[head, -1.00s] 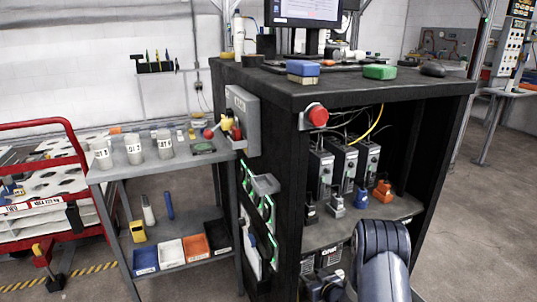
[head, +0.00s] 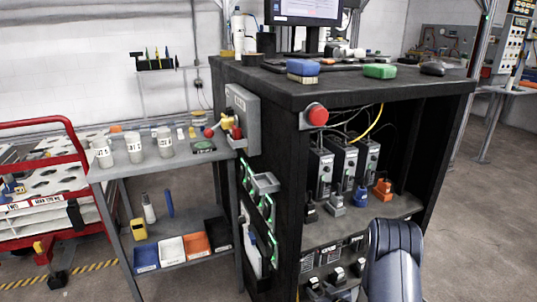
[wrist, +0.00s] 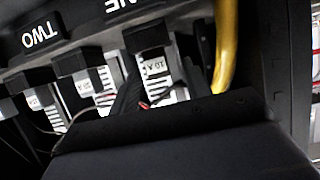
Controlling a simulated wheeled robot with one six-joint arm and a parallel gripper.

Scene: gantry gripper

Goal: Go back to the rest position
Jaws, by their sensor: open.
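My gripper (wrist: 160,80) shows in the wrist view as a broad dark body at the bottom with two dark fingers reaching up from it. The fingers are apart and I see nothing held between them. How far the fingertips are from the modules I cannot tell. In the head view my arm shows at the lower right, in front of the cabinet; I cannot make out the gripper there.
The black cabinet (head: 275,150) holds grey modules (head: 343,170) on its shelf (head: 385,213), with a red button (head: 317,115) at its front corner. A yellow cable (wrist: 226,45) runs close to the right finger. A grey side table (head: 172,162) with cups stands left. Floor at right is clear.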

